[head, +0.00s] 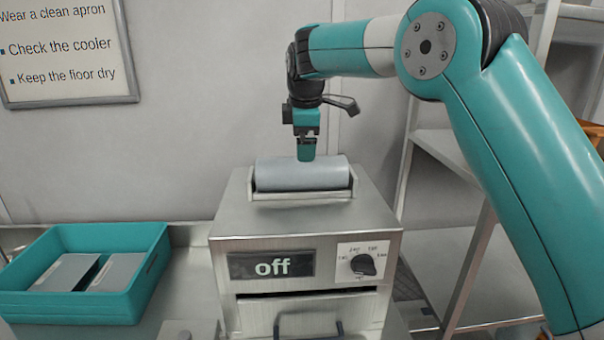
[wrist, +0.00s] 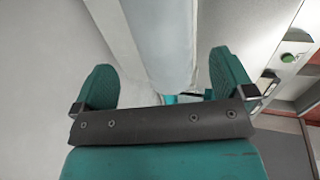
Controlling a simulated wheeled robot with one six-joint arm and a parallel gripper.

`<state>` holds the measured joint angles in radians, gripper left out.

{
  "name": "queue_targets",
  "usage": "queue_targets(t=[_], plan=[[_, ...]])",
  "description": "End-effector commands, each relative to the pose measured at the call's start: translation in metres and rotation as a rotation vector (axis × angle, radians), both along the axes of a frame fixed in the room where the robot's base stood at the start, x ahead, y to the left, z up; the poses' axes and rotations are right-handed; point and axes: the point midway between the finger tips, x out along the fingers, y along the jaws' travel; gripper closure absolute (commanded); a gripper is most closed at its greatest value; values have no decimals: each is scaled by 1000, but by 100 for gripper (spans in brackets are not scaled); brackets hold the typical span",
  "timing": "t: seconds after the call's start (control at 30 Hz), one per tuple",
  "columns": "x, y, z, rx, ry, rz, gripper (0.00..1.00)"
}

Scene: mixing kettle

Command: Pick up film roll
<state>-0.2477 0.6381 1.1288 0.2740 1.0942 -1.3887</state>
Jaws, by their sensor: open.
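The film roll (head: 302,174) is a pale grey cylinder. It lies in a cradle (head: 300,196) on top of a metal machine. My gripper (head: 306,152) is above the roll's middle, pointing down, its tips close to the roll's top and back side. In the wrist view the two teal fingers (wrist: 162,82) are spread wide, with the roll (wrist: 160,40) showing between and beyond them. Nothing is held. Whether a finger touches the roll cannot be told.
The machine (head: 225,222) has a display reading "off", a dial (head: 363,264) and a front handle (head: 308,322). A teal bin (head: 70,308) with grey flat pieces stands at the left. A shelf rack (head: 440,145) stands at the right. A sign (head: 66,100) hangs on the wall.

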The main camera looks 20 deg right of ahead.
Motion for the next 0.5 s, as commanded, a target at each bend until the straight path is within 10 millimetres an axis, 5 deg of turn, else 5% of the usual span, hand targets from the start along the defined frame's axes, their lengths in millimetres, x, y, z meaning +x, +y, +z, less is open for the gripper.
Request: queue_targets(t=[0.5], plan=[[17, 0, -57, -1, 4, -1, 0]])
